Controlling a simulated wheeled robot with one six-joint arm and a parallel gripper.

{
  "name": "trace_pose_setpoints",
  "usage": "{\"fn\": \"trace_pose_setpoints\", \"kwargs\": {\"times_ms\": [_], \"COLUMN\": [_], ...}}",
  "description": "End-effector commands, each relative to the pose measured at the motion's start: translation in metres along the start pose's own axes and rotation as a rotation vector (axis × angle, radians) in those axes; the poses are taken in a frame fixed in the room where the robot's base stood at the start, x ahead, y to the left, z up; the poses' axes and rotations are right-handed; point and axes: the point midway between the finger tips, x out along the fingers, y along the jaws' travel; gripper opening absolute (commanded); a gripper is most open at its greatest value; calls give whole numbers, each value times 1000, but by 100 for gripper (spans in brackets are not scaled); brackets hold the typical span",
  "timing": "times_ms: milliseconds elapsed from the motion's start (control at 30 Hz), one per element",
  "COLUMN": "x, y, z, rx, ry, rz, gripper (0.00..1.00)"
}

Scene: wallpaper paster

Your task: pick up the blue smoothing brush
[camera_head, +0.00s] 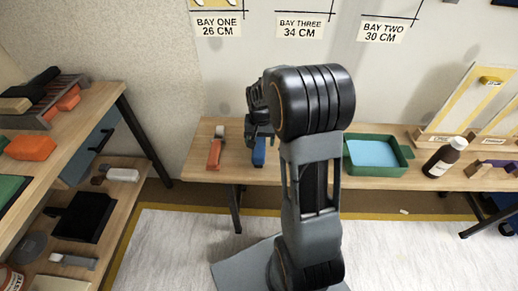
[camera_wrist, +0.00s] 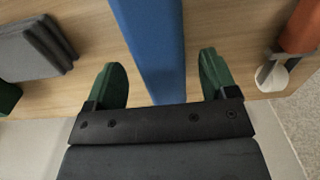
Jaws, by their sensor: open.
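The blue smoothing brush (camera_head: 259,152) lies on the wooden bench against the wall, partly hidden by my arm in the head view. In the wrist view the blue brush (camera_wrist: 152,45) runs as a long blue bar between my two green-tipped fingers. My gripper (camera_wrist: 164,80) is open, with a finger on each side of the brush and a gap to each. I cannot tell how high the fingertips are above the bench top.
An orange-handled tool (camera_head: 215,150) lies left of the brush on the bench (camera_head: 192,160); it also shows in the wrist view (camera_wrist: 300,30). Grey flat pieces (camera_wrist: 32,50) lie on the other side. A green tray (camera_head: 376,170) and a brown bottle (camera_head: 445,157) stand further right. A shelf unit (camera_head: 118,105) stands at left.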

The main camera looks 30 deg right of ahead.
Motion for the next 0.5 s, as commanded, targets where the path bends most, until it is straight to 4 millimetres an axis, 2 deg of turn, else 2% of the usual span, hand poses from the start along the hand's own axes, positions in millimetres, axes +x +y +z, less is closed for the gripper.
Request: {"fn": "trace_pose_setpoints", "kwargs": {"times_ms": [100, 267, 500], "x": [19, 40, 43], "y": [-1, -1, -1], "z": [1, 1, 1], "rx": [0, 0, 0], "ry": [-3, -3, -1], "rz": [1, 1, 0], "gripper": [79, 79, 79]}}
